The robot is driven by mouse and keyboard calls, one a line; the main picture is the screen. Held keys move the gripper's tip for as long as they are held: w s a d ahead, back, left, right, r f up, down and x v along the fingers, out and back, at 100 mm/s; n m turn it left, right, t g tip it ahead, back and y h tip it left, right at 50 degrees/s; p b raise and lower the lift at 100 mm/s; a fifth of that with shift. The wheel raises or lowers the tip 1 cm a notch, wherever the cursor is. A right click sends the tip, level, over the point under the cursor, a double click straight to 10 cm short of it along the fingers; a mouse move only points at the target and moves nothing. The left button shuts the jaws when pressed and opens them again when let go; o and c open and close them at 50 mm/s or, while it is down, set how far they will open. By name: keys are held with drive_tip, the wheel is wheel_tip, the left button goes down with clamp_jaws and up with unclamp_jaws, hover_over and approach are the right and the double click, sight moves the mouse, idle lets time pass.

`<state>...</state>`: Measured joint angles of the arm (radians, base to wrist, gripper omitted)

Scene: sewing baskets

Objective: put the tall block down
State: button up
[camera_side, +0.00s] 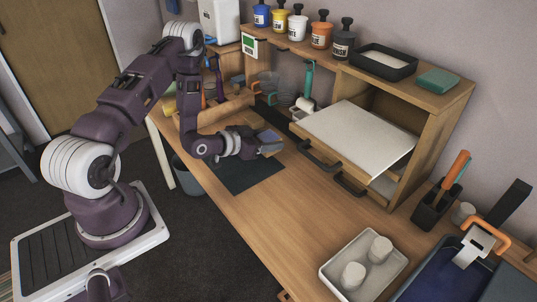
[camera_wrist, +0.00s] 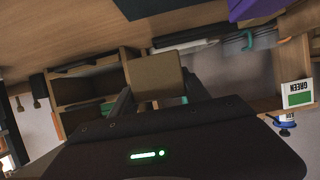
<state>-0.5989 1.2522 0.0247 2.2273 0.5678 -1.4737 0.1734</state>
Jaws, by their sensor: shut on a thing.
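My gripper (camera_side: 271,147) is above the wooden bench, near the far edge of a dark mat. In the wrist view its two dark fingers (camera_wrist: 160,94) are closed on a block (camera_wrist: 155,72) with a plain tan, nearly square face. I cannot tell the gap between block and bench.
The dark mat (camera_side: 247,176) lies bare below my gripper. A shelf unit (camera_side: 429,120) with a white-topped panel (camera_side: 360,134) sticking out is to the right. A tray (camera_side: 329,271) with two white cylinders and a blue bin (camera_side: 412,287) are at the front right. The bench (camera_side: 275,215) before the shelf is clear.

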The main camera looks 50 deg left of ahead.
wheel_tip(320, 180, up, 31)
drive_tip(key=m+g+h, duration=0.1)
drive_tip(key=m+h, duration=0.3)
drive_tip(key=h, duration=0.1)
hover_over(343, 139)
wheel_tip(343, 139, down, 14)
drive_tip(key=shift+r, duration=0.1)
drive_tip(key=shift+f, duration=0.35)
drive_tip(key=shift+f+m, duration=0.15)
drive_tip(key=shift+m, duration=0.15)
drive_tip(key=o, duration=1.5)
drive_tip(key=shift+c, duration=0.2)
